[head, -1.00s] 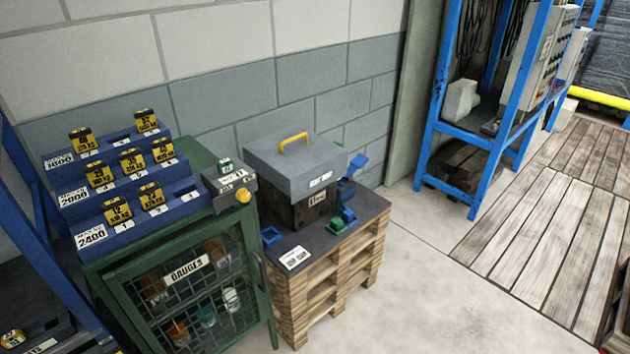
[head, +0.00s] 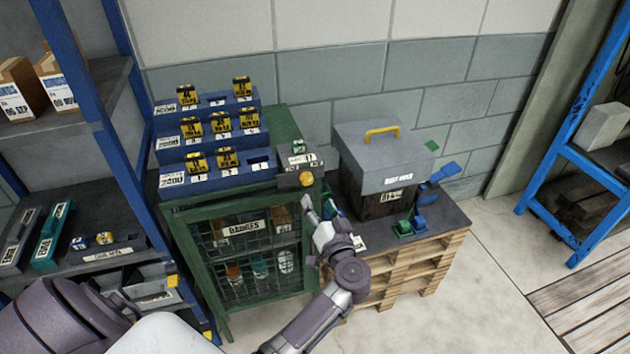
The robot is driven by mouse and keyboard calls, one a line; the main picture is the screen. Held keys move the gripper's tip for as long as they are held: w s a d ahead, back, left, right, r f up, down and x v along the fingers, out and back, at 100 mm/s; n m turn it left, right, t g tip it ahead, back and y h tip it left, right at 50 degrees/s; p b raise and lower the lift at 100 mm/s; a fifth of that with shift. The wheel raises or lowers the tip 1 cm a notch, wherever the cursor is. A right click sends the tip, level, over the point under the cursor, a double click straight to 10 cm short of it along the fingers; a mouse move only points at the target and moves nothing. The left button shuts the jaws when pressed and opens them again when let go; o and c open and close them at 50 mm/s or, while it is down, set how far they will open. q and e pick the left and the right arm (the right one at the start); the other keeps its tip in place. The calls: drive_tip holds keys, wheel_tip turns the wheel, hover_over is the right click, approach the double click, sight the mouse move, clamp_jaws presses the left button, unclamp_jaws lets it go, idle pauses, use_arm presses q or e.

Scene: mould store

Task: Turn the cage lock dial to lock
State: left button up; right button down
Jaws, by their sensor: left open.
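The green cage (head: 185,232) with a mesh door stands left of centre. A yellow round dial (head: 306,180), which looks like the cage lock dial, sits on the front of a small grey box (head: 297,162) at the cage's top right corner. Its exact setting is too small to read. My left gripper (head: 317,208) is open and empty, just below and slightly right of the dial, apart from it in the picture. It partly covers the gap between the cage and the pallet stand. My right gripper is not in view.
Blue stepped racks (head: 218,181) with yellow tags stand on the cage. A grey lidded box (head: 382,158) with a yellow handle sits on a pallet stand (head: 418,265) to the right. A blue-posted shelf (head: 97,125) is at the left. The concrete floor (head: 490,300) at right is clear.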

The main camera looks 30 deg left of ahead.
sight(309, 181)
use_arm(q)
drive_tip(key=x, duration=0.8)
drive_tip(key=shift+w+a, duration=0.25)
drive_tip(key=shift+w, duration=0.15)
clamp_jaws()
